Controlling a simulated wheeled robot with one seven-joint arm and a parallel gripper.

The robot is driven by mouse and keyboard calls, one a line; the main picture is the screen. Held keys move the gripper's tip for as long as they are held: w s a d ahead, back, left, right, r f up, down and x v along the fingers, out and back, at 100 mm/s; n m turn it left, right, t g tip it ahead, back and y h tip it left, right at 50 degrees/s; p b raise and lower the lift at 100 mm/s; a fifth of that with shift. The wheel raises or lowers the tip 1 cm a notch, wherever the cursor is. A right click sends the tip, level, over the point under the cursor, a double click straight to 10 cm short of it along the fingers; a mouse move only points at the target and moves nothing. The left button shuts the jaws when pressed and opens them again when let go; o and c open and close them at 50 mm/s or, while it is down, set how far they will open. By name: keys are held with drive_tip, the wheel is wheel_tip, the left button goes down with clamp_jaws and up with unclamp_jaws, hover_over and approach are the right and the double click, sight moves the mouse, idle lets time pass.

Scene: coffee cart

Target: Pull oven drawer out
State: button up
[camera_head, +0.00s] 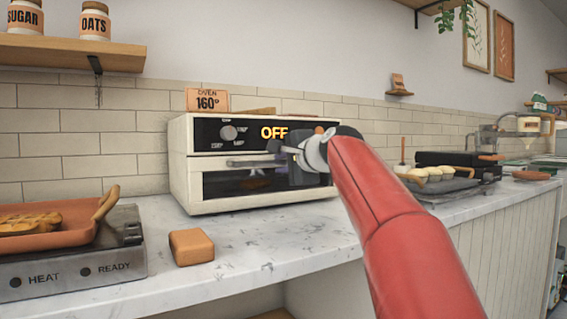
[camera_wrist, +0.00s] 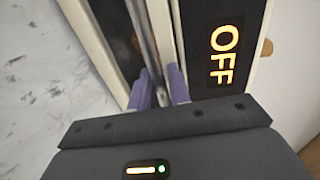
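The white oven (camera_head: 180,165) stands on the marble counter against the tiled wall. Its black panel reads OFF, also readable in the wrist view (camera_wrist: 224,50). The dark-glass drawer front (camera_head: 225,184) looks closed, with a metal bar handle (camera_head: 245,163) across its top. My gripper (camera_head: 280,149) is at the right part of this handle, with my red arm coming from the lower right. In the wrist view the two purplish fingers (camera_wrist: 162,88) sit close on either side of the handle bar (camera_wrist: 143,30) and appear shut on it. The fingertip contact is partly hidden.
A brown block (camera_head: 191,247) lies on the counter before the oven. A hot plate (camera_head: 75,268) with an orange tray is at left. A tray of pale buns (camera_head: 437,175) and a black press are at right. An OVEN 160° sign (camera_head: 207,100) stands by the oven top.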

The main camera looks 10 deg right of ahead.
clamp_jaws()
drive_tip(key=f+b+v, duration=0.1)
drive_tip(key=b+v, duration=0.1)
drive_tip(key=v, duration=0.6)
drive_tip(key=f+b+v, duration=0.2)
drive_tip(key=b+v, duration=0.1)
drive_tip(key=v, duration=0.6)
drive_tip(key=shift+s+d+f, duration=0.2)
drive_tip(key=shift+s, duration=0.4)
unclamp_jaws()
